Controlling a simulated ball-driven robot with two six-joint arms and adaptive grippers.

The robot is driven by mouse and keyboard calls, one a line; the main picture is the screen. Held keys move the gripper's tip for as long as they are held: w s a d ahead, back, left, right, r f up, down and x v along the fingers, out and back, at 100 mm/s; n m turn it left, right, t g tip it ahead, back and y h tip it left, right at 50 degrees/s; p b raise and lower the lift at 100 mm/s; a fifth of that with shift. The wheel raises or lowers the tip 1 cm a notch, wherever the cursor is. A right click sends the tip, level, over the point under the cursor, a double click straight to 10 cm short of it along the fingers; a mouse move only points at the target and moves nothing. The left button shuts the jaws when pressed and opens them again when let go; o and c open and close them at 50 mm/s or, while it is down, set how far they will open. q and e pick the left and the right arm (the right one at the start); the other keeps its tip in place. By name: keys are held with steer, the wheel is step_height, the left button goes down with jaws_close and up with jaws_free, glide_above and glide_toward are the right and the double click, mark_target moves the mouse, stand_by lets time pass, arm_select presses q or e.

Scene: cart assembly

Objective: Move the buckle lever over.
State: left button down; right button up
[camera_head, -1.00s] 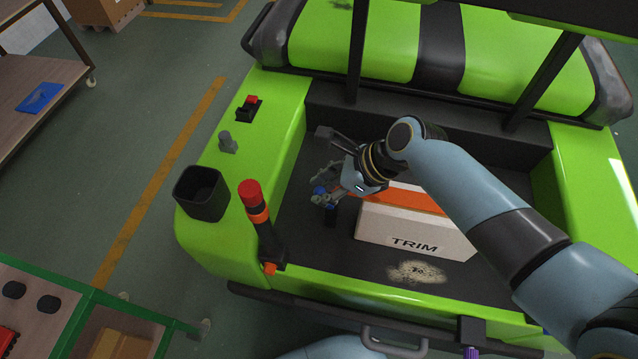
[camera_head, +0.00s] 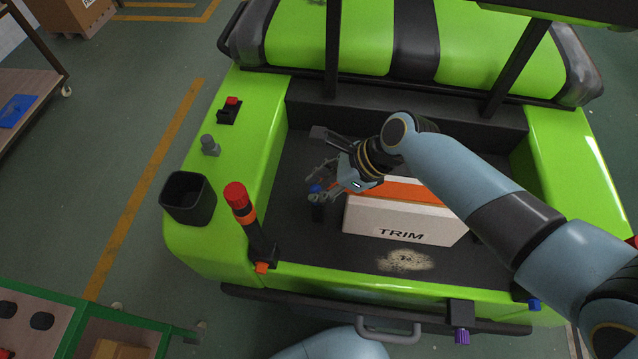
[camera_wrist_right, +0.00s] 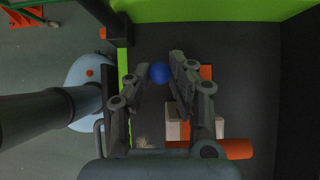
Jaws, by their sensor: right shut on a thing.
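The buckle lever, a short dark post with a blue knob (camera_head: 316,189), stands on the cart's dark deck (camera_head: 300,240), just left of the TRIM box (camera_head: 400,225). It looks about upright. My right gripper (camera_head: 328,184) is at the knob, its fingers closed around the lever's top. In the right wrist view the blue knob (camera_wrist_right: 160,73) sits between the two fingertips (camera_wrist_right: 163,66). The fingers partly hide the lever. The white box has an orange band across its top, partly covered by my right arm. My left gripper is not in view.
An orange-and-black post with a red cap (camera_head: 236,196) and a black bin (camera_head: 188,198) stand left of the deck. The green seat (camera_head: 360,40) and black roof posts (camera_head: 516,65) are behind. A pale worn patch (camera_head: 405,260) marks the deck in front of the box.

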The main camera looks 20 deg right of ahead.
steer(key=shift+d, duration=0.15)
steer(key=shift+s+d+f+p, duration=0.15)
steer(key=shift+s+d+p, duration=0.15)
steer(key=shift+s+d, duration=0.25)
steer(key=shift+d, duration=0.2)
steer(key=shift+s+d+f, duration=0.25)
steer(key=shift+s+d, duration=0.05)
steer(key=shift+d, duration=0.1)
steer(key=o, duration=1)
steer(key=shift+c, duration=0.2)
